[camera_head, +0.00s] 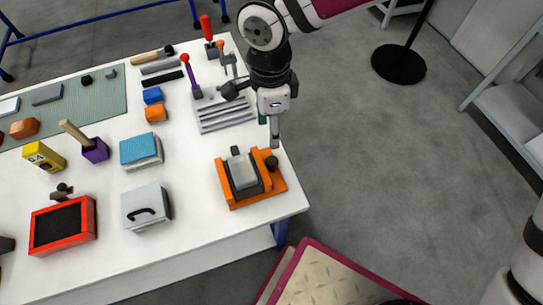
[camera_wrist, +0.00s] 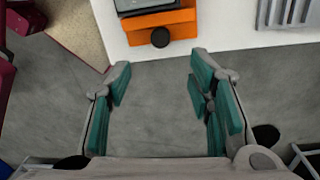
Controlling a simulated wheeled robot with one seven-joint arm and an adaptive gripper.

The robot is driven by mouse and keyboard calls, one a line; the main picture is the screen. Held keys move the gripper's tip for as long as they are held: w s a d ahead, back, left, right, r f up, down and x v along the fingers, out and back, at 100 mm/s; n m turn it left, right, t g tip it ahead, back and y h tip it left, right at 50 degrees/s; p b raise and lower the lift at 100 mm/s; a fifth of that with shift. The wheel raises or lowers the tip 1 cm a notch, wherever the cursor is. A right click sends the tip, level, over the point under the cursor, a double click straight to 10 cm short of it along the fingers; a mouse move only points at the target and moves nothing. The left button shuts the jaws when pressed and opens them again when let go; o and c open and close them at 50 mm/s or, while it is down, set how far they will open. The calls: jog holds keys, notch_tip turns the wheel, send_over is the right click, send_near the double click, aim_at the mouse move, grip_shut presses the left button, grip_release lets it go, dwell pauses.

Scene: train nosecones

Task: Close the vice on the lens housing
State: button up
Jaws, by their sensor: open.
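The orange vice (camera_head: 278,183) stands near the right front corner of the white table, with dark jaws. A pale grey block, seemingly the lens housing (camera_head: 242,172), sits between the jaws; I cannot tell whether they touch it. A round black knob (camera_head: 271,162) is on the vice's far right side. My gripper (camera_head: 274,140) is by the table's right edge, just beyond the knob in the picture. In the wrist view the vice (camera_wrist: 185,20) and its knob (camera_wrist: 160,38) show at the top, ahead of my open, empty gripper (camera_wrist: 160,75).
A grey slotted block (camera_head: 225,115) lies behind the vice. A white box with a black handle (camera_head: 147,207) and a blue-topped box (camera_head: 141,150) stand to the left. Open floor (camera_head: 365,170) lies right of the table. A tan, maroon-edged platform (camera_head: 335,280) is in front.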

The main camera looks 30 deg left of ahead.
aim_at(272, 160)
jog(key=f, duration=1.3)
jog(key=shift+s+d+f+p, duration=0.2)
jog(key=shift+f+p, duration=0.1)
jog(key=shift+p, duration=0.1)
jog(key=shift+c, duration=0.6)
